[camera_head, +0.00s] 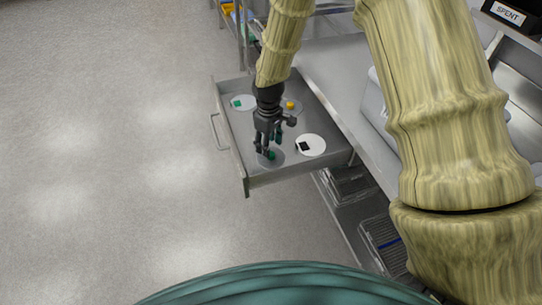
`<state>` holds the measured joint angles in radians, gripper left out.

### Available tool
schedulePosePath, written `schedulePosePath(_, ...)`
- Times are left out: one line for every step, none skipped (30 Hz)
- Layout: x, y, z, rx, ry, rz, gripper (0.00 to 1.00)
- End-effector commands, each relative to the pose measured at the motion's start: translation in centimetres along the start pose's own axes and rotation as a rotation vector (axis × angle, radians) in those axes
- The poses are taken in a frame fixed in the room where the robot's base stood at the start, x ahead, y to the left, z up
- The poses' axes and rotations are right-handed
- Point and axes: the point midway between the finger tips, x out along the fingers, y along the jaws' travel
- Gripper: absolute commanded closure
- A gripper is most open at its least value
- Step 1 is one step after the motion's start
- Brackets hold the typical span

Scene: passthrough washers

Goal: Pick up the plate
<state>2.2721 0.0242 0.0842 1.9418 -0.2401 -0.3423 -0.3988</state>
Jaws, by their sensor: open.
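Several round plates lie in an open grey drawer. A grey plate (276,162) lies near the drawer's front corner, with a small dark green thing on or just above it. A white plate (316,142) with a black block is to its right. Another white plate (249,106) with a green block lies at the far left, and a greyish plate (297,109) with a yellow piece at the far right. My gripper (268,148) points down over the grey plate, open, and hides part of it. I cannot tell whether the fingertips touch it.
The drawer (229,137) has raised walls around the plates and a handle on its left side. A steel counter (338,75) runs along the right. Wire racks (347,184) sit below it. The floor (110,150) to the left is clear.

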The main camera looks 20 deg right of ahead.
Motion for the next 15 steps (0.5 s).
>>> schedulePosePath(0.5, -0.1, 0.2, -0.001, -0.002, -0.001, 0.49)
schedulePosePath(0.8, -0.2, 0.3, -0.001, -0.003, -0.001, 0.49)
schedulePosePath(1.3, -0.2, 0.5, -0.001, -0.003, -0.001, 0.49)
schedulePosePath(1.6, -0.2, 0.5, -0.001, -0.002, -0.001, 0.49)
schedulePosePath(2.0, -0.3, 0.6, -0.001, -0.002, 0.0, 0.49)
schedulePosePath(2.5, -0.3, 0.6, -0.001, -0.002, -0.001, 0.49)
schedulePosePath(2.7, -0.2, 0.5, -0.001, -0.002, -0.001, 0.49)
schedulePosePath(3.0, -0.2, 0.5, -0.001, -0.002, 0.0, 0.49)
schedulePosePath(3.3, -0.2, 0.5, -0.001, -0.001, 0.0, 0.49)
schedulePosePath(3.5, -0.2, 0.5, -0.001, 0.0, 0.0, 0.49)
schedulePosePath(3.6, -0.2, 0.5, -0.001, 0.0, 0.0, 0.49)
schedulePosePath(3.8, -0.2, 0.5, -0.001, 0.0, 0.0, 0.49)
schedulePosePath(3.9, -0.2, 0.4, -0.001, 0.0, 0.0, 0.49)
schedulePosePath(4.0, -0.2, 0.4, -0.001, 0.001, 0.0, 0.49)
schedulePosePath(4.0, -0.2, 0.4, -0.001, 0.001, 0.001, 0.49)
